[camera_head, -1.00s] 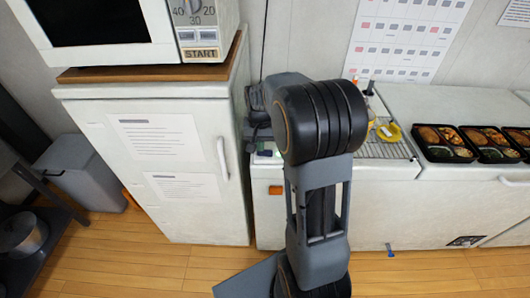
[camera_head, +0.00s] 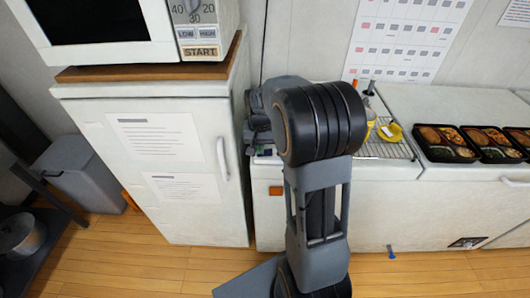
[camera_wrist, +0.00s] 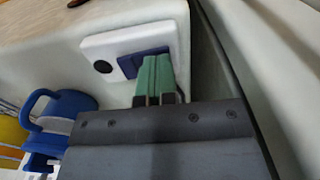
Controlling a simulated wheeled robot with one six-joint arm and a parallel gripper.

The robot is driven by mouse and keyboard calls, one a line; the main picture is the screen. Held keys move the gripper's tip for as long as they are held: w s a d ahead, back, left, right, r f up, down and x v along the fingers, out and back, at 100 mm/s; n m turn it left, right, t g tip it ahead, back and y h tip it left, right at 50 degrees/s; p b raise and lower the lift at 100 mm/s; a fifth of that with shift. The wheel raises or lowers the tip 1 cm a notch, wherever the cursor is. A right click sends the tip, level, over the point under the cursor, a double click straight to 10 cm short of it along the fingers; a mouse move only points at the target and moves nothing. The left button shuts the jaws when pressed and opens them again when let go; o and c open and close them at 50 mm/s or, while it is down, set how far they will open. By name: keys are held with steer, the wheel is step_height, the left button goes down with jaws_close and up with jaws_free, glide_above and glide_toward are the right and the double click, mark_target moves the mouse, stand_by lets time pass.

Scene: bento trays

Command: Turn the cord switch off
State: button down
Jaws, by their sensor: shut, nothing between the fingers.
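In the wrist view, the cord switch (camera_wrist: 103,50) is a white block with a dark blue rocker (camera_wrist: 131,66) and a dark round spot on its left part. It lies on a pale surface. My gripper (camera_wrist: 156,66) is shut with nothing between its green fingertips. The tips are at the right end of the rocker and overlap it in view; whether they press it I cannot tell. In the head view, my arm hides the fingertips and the switch.
A blue object with a loop (camera_wrist: 62,108) lies left of my gripper in the wrist view. In the head view, a white cabinet (camera_head: 165,215) stands left of my arm. A wire rack (camera_head: 385,148), a yellow item (camera_head: 391,132) and bento trays (camera_head: 443,143) are to the right on the counter.

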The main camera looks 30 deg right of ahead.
steer(key=shift+r+p, duration=2.85)
steer(key=shift+r, duration=0.75)
steer(key=shift+f, duration=0.1)
steer(key=shift+s+a+f+n, duration=0.2)
steer(key=shift+s+f+n, duration=0.3)
steer(key=shift+s+f, duration=0.3)
steer(key=s+a+r+n+t, duration=0.2)
steer(key=s+a+r, duration=0.2)
steer(key=s, duration=0.3)
steer(key=s+a+r+n+t, duration=0.2)
steer(key=s+a+r, duration=0.2)
steer(key=s, duration=0.3)
steer(key=shift+s+a+n, duration=0.25)
steer(key=shift+a+n, duration=0.15)
steer(key=shift+a, duration=0.15)
steer(key=shift+r, duration=0.1)
